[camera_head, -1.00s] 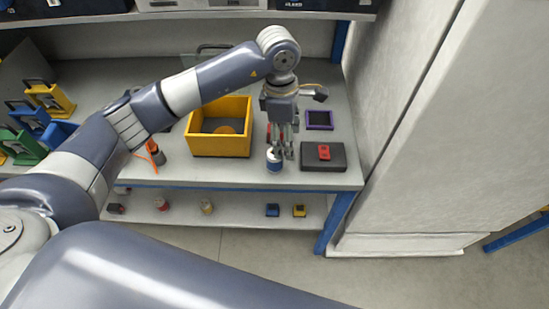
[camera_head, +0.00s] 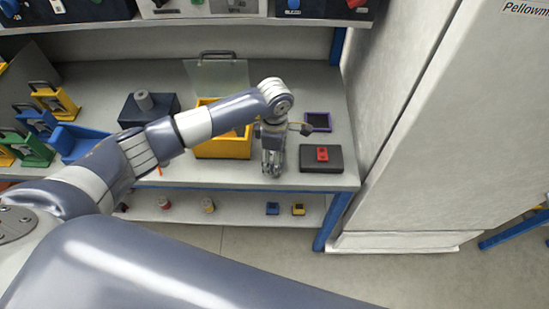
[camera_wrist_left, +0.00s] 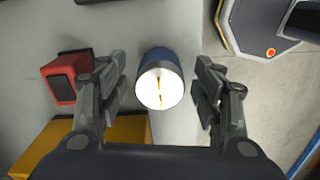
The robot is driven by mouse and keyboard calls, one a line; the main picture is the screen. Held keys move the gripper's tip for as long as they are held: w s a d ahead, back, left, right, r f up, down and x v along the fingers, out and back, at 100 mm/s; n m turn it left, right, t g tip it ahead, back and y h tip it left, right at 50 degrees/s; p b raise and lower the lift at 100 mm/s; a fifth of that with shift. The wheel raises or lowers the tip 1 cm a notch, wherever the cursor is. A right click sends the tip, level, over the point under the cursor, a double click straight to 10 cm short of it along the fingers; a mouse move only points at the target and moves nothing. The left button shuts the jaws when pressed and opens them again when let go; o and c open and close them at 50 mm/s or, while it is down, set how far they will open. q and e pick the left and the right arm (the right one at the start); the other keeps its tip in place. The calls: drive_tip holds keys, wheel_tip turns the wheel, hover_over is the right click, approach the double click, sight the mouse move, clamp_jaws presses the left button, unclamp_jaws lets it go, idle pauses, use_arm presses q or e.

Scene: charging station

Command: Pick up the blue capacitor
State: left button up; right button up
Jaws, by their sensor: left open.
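The blue capacitor (camera_wrist_left: 160,77) stands on the grey table in the left wrist view, a cylinder with a blue side and a white top. My left gripper (camera_wrist_left: 160,90) is open, with one finger on each side of the capacitor and a visible gap to both. In the head view my left gripper (camera_head: 272,170) points down near the table's front edge, and it hides the capacitor there. My right gripper is not in view.
A yellow bin (camera_head: 223,148) stands left of the gripper. A dark pad with a red part (camera_head: 322,154) lies to its right, and a purple-framed tray (camera_head: 318,121) behind that. A red block (camera_wrist_left: 65,78) lies beside the left finger. A tall white cabinet (camera_head: 430,120) bounds the right.

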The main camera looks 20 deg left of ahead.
use_arm(q)
drive_tip(key=shift+f, duration=0.2)
drive_tip(key=c, duration=1.2)
drive_tip(key=shift+r, duration=0.1)
drive_tip(key=shift+w+r+b, duration=0.1)
drive_tip(key=shift+r+b, duration=0.35)
drive_tip(key=shift+r, duration=0.05)
wheel_tip(320, 180, up, 2)
drive_tip(key=shift+d+r+b, duration=0.1)
drive_tip(key=shift+r+b, duration=0.05)
drive_tip(key=shift+b, duration=0.5)
drive_tip(key=s+d+r+b, duration=0.1)
drive_tip(key=s+d, duration=0.3)
drive_tip(key=s, duration=0.3)
drive_tip(key=s+d+r+b, duration=0.2)
drive_tip(key=s+d, duration=0.2)
drive_tip(key=s, duration=0.3)
drive_tip(key=shift+r, duration=0.15)
